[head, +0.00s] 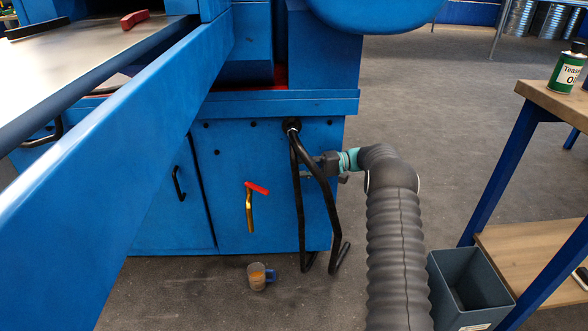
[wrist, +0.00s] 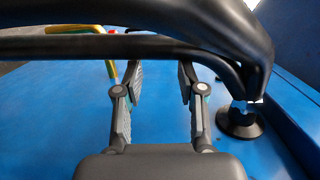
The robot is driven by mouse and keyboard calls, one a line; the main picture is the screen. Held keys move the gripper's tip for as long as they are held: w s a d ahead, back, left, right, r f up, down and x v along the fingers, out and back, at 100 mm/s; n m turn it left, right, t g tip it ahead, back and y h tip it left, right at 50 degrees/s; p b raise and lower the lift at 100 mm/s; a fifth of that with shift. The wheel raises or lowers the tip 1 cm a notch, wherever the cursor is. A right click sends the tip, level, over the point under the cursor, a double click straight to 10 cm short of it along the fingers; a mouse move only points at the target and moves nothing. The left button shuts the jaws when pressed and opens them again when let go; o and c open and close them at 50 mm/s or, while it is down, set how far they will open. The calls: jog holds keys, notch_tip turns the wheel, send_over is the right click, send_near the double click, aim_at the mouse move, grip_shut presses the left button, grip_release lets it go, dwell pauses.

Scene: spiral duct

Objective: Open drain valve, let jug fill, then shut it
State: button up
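The drain valve's red lever (head: 257,188) sits tilted on top of a brass spout (head: 249,214) on the blue cabinet front.
The black bars (wrist: 150,45) cross the wrist view directly in front of my fingers and run to a round black mount (wrist: 240,121). A grey bin (head: 470,285) and a wooden-topped bench (head: 553,100) with a green can (head: 567,68) stand at right. Grey floor between is clear.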

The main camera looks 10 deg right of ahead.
jog(key=d, duration=0.2)
jog(key=shift+d, duration=0.4)
